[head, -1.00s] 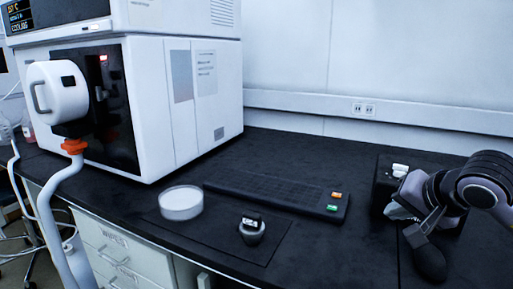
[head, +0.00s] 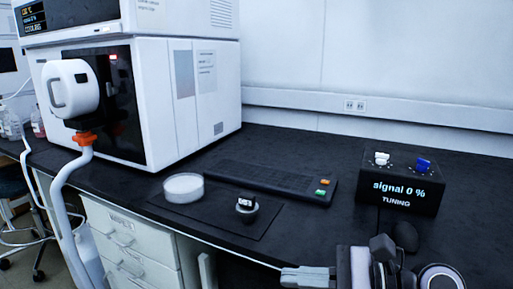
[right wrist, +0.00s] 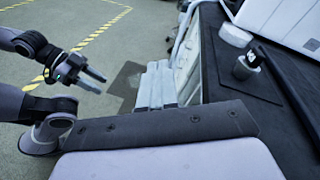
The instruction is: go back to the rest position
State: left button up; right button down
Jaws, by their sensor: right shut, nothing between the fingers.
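My right gripper (head: 306,277) is low at the bottom of the head view, in front of the bench edge. It is shut and empty, with its wrist partly cut off by the frame. My left gripper (right wrist: 93,80) shows in the right wrist view at the left, over the floor, with its two fingers apart and nothing between them. It is out of the head view. The black tuning box (head: 400,190) stands on the bench at the right, showing "signal 0 %", with a white knob (head: 381,158) and a blue knob (head: 423,165) on top. Neither gripper touches it.
A dark rounded object (head: 405,236) lies before the box.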

jog(key=d+f+n+t+h, duration=0.45)
jog(key=f+n+t, duration=0.2)
jog(key=n, duration=0.95)
jog(key=d+f+n+t+h, duration=0.45)
jog(key=n+t, duration=0.25)
jog(key=n, duration=0.9)
jog(key=s+d+f+m+g+h, duration=0.1)
jog(key=s+f+m+g+h, duration=0.15)
jog(key=s+f+m, duration=0.45)
jog(key=s+d+f+m+g+h, duration=0.1)
jog(key=s+f+m+g, duration=0.35)
jog(key=f, duration=0.45)
pick_arm(q)
jog(key=s+a+r+p, duration=0.1)
jog(key=a+r+p, duration=0.1)
jog(key=r+p, duration=0.4)
jog(key=s+a+r+y+p, duration=0.1)
jog(key=r+p, duration=0.5)
jog(key=p, duration=0.8)
jog(key=shift+s+a+n+g, duration=0.4)
jog(key=shift+a, duration=0.3)
pick_arm(e)
notch_tip(320, 180, up, 15)
jog(key=s+d+m, duration=0.1)
jog(key=d, duration=0.1)
jog(key=shift+s+d+m+h, duration=0.3)
jog(key=shift+s+m+h, duration=0.05)
jog(key=shift+s+h, duration=0.1)
